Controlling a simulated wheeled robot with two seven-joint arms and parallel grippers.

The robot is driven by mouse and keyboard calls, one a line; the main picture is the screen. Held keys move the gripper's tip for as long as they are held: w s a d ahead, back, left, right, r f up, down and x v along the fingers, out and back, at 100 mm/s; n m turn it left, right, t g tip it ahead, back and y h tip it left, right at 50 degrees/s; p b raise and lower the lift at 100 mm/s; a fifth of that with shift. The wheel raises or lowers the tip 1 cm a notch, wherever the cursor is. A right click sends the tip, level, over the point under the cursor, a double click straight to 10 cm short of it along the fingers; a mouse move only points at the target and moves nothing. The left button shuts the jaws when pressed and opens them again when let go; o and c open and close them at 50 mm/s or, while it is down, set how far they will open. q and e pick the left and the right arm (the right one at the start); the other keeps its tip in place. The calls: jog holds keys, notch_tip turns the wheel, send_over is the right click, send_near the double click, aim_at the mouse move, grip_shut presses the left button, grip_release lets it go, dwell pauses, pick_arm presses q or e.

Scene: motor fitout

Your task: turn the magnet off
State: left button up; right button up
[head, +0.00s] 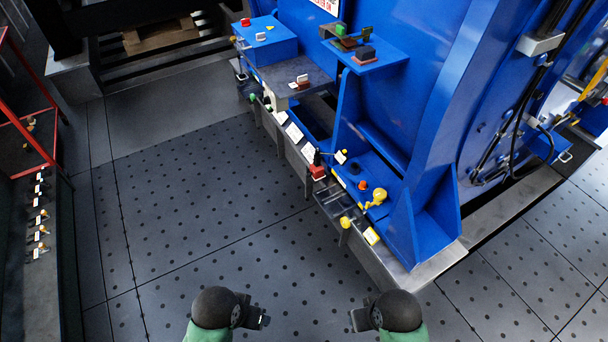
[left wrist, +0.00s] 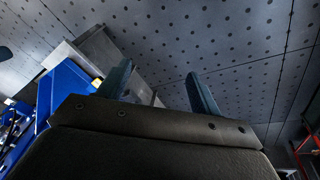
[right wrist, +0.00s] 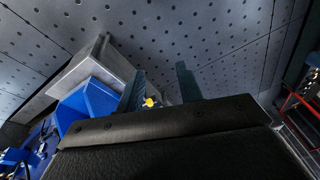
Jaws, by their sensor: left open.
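I cannot tell for sure which part is the magnet. A red block with a dark lever (head: 318,170) sits on the front ledge of the blue machine (head: 400,130). To its right are an orange-red button (head: 362,185) and a yellow knob (head: 379,196). My left gripper (head: 262,318) is open and empty, low in the head view, well in front of the ledge; its parted fingers show in the left wrist view (left wrist: 158,72). My right gripper (head: 357,318) is also open and empty, its fingers apart in the right wrist view (right wrist: 160,72). Neither gripper touches anything.
A blue box with a red button (head: 266,42) and a grey shelf (head: 290,78) stand farther back on the machine. A blue shelf (head: 366,60) juts out with small blocks on it. A red-framed rack (head: 30,130) is at the left. The dotted floor between is clear.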

jog(key=shift+w+a+r, duration=0.2)
jog(key=shift+w, duration=0.15)
